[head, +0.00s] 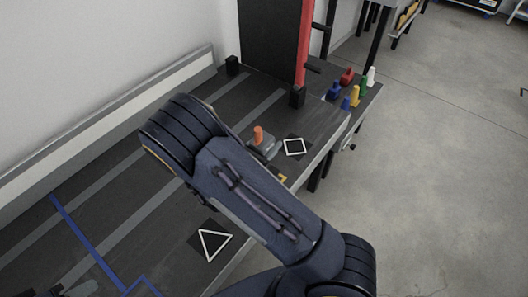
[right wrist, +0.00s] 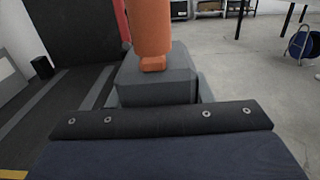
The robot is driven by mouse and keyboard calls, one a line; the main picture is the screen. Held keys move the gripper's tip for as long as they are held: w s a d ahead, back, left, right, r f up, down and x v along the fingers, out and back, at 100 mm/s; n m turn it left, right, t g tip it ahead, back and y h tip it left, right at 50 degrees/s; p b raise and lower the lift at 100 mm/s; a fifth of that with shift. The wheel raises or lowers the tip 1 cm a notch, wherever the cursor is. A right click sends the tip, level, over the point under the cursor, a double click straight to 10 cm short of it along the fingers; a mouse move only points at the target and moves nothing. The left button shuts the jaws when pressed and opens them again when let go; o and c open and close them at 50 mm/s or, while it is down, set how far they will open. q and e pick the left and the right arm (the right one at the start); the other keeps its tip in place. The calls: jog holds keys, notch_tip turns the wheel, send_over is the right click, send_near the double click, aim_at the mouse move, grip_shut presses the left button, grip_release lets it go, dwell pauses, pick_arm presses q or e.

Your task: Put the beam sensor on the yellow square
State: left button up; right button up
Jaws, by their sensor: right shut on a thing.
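The beam sensor, a grey block with an orange cylinder on top (head: 258,135), is upright in my right gripper (head: 266,150). In the right wrist view the grey block (right wrist: 156,82) sits between the fingers (right wrist: 158,95), with the orange part standing above it. My right arm hides most of the gripper in the head view. A yellow corner of the square (head: 283,178) shows just below the gripper, beside my arm; the rest is hidden. I cannot tell whether the block touches the table. A dark part at the bottom left edge looks like my left gripper (head: 75,290); its fingers are unclear.
The dark table (head: 105,185) carries a white diamond mark (head: 294,146) right of the sensor and a white triangle mark (head: 214,244) nearer me. A red post (head: 304,42) with a black panel stands behind. Several coloured pieces (head: 354,95) stand at the far right.

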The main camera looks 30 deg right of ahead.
jog(key=shift+w+f, duration=0.2)
jog(key=shift+f, duration=0.05)
jog(key=shift+w+f+b, duration=0.15)
jog(key=shift+f, duration=0.75)
jog(key=shift+w+f+b, duration=0.1)
jog(key=shift+f+b, duration=0.05)
jog(key=shift+f, duration=0.8)
jog(key=o, duration=0.8)
jog(key=shift+f, duration=0.15)
jog(key=shift+c, duration=0.2)
jog(key=o, duration=0.4)
jog(key=shift+o, duration=0.2)
jog(key=shift+a, duration=0.1)
jog(key=shift+r, duration=0.35)
jog(key=v, duration=1.2)
